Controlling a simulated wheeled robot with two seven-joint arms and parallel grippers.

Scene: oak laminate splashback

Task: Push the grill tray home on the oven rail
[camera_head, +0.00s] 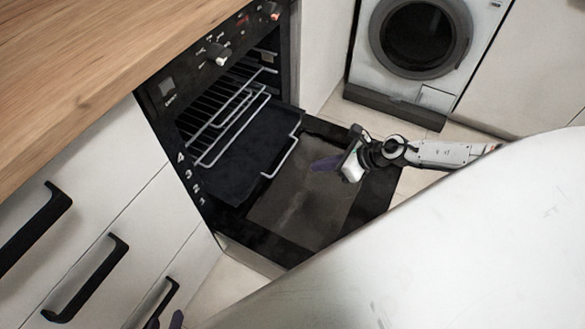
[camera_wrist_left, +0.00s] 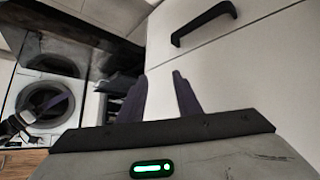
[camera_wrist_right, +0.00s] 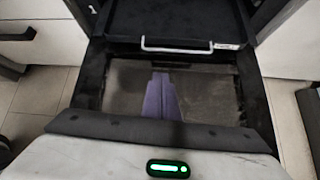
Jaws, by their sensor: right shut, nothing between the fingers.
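The dark grill tray (camera_head: 240,150) sits partly inside the oven and sticks out above the lowered oven door. Its wire handle (camera_head: 283,158) runs along the front edge, and it also shows in the right wrist view (camera_wrist_right: 176,47). My right gripper (camera_head: 316,164) is over the open door, in front of the tray and apart from the handle. Its purple fingers (camera_wrist_right: 161,76) are shut together and empty. My left gripper (camera_wrist_left: 161,76) is open and empty near the white drawer fronts. Only its fingertips show at the bottom of the head view. The rail under the tray is hidden.
The open oven door (camera_head: 310,205) lies below the tray. Wire racks (camera_head: 235,115) show inside the oven (camera_head: 160,130). Drawers with black handles (camera_head: 88,280) are to the left under the wooden worktop (camera_head: 110,50). A washing machine (camera_head: 415,50) stands at the back right.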

